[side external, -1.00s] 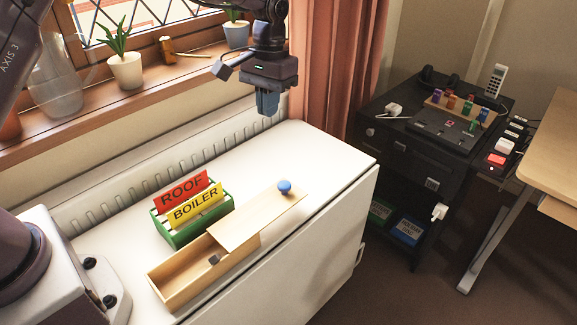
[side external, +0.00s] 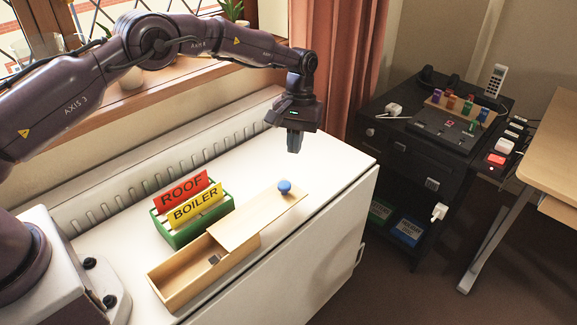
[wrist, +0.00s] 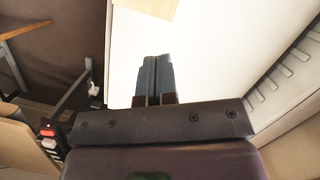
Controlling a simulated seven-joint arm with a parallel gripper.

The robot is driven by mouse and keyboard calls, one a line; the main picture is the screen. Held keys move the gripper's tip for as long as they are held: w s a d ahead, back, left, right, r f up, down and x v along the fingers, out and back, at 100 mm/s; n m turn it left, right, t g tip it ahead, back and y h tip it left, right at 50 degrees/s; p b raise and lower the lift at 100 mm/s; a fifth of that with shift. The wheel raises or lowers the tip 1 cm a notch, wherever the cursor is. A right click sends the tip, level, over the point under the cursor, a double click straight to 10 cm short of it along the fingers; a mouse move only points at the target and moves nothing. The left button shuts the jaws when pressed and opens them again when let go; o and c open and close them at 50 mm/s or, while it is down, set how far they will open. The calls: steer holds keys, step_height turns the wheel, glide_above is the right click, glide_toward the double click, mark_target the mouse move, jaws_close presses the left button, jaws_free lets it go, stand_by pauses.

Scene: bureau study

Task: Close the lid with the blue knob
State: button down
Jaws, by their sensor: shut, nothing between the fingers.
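A long wooden box (side external: 180,284) sits on the white cabinet top. Its flat wooden lid (side external: 245,222) is slid partly off toward the upper right, so the near-left part of the box is open. A small dark block (side external: 214,260) lies inside the box. The blue knob (side external: 285,187) stands on the lid's far-right end. My gripper (side external: 294,144) is shut and empty, in the air above and beyond the knob, not touching it. In the wrist view its closed fingers (wrist: 154,78) point over the white top, and a corner of the lid (wrist: 152,6) shows at the upper edge.
A green card box (side external: 180,238) with ROOF and BOILER cards stands close behind the wooden box. The cabinet's right edge drops to the floor. The white top (side external: 330,165) right of the knob is clear. A dark stand (side external: 420,150) with devices is farther right.

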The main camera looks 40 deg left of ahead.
steer(key=shift+s+d+f, duration=0.35)
steer(key=shift+s+f, duration=0.2)
steer(key=shift+s, duration=0.1)
steer(key=shift+s+d+f, duration=0.3)
steer(key=shift+s+f, duration=0.2)
steer(key=shift+s, duration=0.2)
steer(key=shift+s+d+f, duration=0.35)
steer(key=shift+s+f, duration=0.2)
steer(key=shift+s, duration=0.1)
glide_toward(234, 223)
steer(key=x, duration=0.5)
steer(key=shift+s+f, duration=0.1)
steer(key=shift+f, duration=0.05)
